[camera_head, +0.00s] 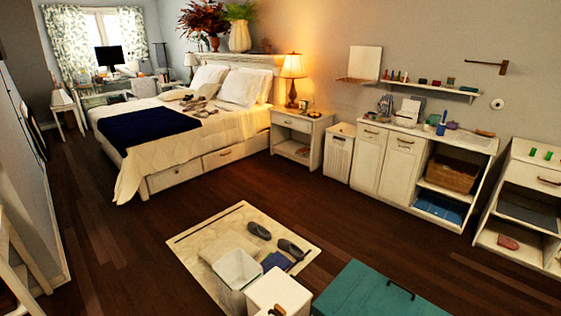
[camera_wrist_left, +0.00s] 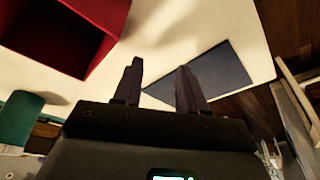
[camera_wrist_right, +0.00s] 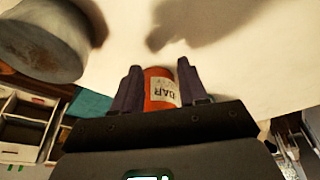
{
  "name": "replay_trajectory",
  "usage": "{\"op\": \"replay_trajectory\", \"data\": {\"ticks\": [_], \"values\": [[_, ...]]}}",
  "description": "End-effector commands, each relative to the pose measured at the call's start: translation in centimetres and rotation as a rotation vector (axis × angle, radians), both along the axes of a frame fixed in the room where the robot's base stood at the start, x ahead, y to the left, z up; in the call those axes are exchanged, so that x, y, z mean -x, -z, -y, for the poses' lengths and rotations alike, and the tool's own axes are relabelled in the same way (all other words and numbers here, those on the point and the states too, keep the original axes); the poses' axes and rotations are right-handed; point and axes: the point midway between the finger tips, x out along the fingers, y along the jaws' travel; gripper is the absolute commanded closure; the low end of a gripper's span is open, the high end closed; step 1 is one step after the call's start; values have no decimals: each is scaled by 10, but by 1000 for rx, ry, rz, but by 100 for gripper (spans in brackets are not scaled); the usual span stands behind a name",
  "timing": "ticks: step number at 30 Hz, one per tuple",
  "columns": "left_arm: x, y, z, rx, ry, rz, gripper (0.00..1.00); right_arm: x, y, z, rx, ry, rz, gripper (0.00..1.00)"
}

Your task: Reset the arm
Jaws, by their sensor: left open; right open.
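My left gripper (camera_wrist_left: 159,66) shows in the left wrist view. Its two dark fingers stand apart with nothing between them. My right gripper (camera_wrist_right: 158,66) shows in the right wrist view, also with its fingers apart. An orange-red cylinder with a white label (camera_wrist_right: 161,90) shows in the gap between the right fingers. I cannot tell whether it lies between them or beyond them, and its lower part is hidden by the gripper body. Neither gripper nor arm shows in the head view.
The left wrist view has a red open box (camera_wrist_left: 112,12) and a dark flat panel (camera_wrist_left: 222,72) on a pale surface. The right wrist view has a grey round container (camera_wrist_right: 55,40). The head view shows a bed (camera_head: 135,170), nightstand (camera_head: 320,127), teal chest (camera_head: 350,290) and open wooden floor (camera_head: 400,240).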

Motion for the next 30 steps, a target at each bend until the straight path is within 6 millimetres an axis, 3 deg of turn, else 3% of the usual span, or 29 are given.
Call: {"op": "replay_trajectory", "data": {"ticks": [1, 8, 18, 24, 30], "values": [[-2, -31, 0, -1, 5, 6, 59, 1, -30, 0, -1, 1, -2, 57], [-3, -95, 1, -3, 9, 7, 59, 0, -99, 0, -3, 0, 10, 57], [-3, -215, 1, -3, 10, 7, 59, -1, -218, 0, 1, -2, 9, 57], [-3, -269, 1, -3, 11, 7, 59, -1, -273, 2, 6, -5, 9, 57], [-3, -299, 1, -3, 11, 7, 59, -1, -303, 2, 6, -5, 9, 57]]}}
